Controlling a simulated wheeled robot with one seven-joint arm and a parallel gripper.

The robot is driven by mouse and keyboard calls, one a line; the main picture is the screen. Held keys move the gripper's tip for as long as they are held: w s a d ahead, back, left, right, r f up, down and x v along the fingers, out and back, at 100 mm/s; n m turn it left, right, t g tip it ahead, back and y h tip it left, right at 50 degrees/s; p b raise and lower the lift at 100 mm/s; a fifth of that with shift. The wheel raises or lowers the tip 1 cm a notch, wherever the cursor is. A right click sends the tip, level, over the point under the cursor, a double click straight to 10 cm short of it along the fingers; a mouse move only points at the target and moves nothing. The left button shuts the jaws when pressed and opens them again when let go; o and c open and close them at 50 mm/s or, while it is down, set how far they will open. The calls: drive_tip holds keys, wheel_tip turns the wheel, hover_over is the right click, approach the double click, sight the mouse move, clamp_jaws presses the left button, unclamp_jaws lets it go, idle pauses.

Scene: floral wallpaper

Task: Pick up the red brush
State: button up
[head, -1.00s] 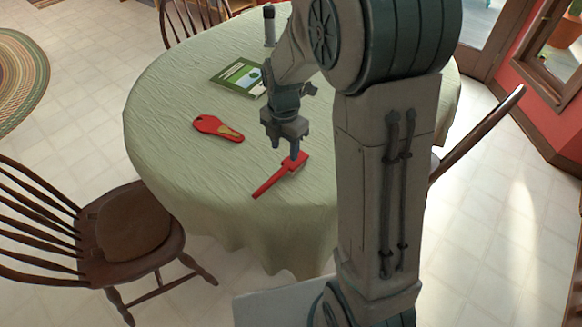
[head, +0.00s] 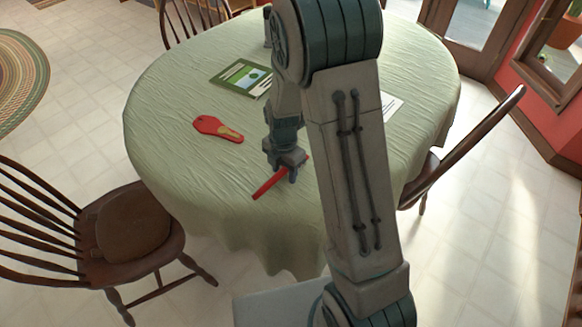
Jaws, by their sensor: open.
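The red brush (head: 268,186) lies on the green cloth of the round table (head: 165,115), near its front edge. Its thin handle points to the lower left. My gripper (head: 285,174) is open and stands low over the brush, pointing down, and hides its middle and most of its wider end. A bit of red shows just right of the gripper. I cannot tell whether the fingers touch the brush or straddle it.
A red flat object with a tan patch (head: 217,128) lies left of my gripper. A green booklet (head: 241,77) lies behind, and a white paper (head: 391,106) lies right of my arm. Wooden chairs (head: 132,225) stand around the table.

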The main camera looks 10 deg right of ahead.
drive_tip(key=shift+c, duration=0.3)
clamp_jaws()
drive_tip(key=shift+r, duration=0.1)
drive_tip(key=shift+r, duration=0.45)
drive_tip(key=r, duration=0.3)
drive_tip(key=shift+s+d+r, duration=0.1)
drive_tip(key=shift+d+r, duration=0.25)
drive_tip(key=shift+d, duration=0.05)
drive_tip(key=s+d+r, duration=0.5)
drive_tip(key=d+r, duration=0.1)
drive_tip(key=d, duration=0.3)
drive_tip(key=shift+d+r+b, duration=0.15)
drive_tip(key=shift+d+b, duration=0.2)
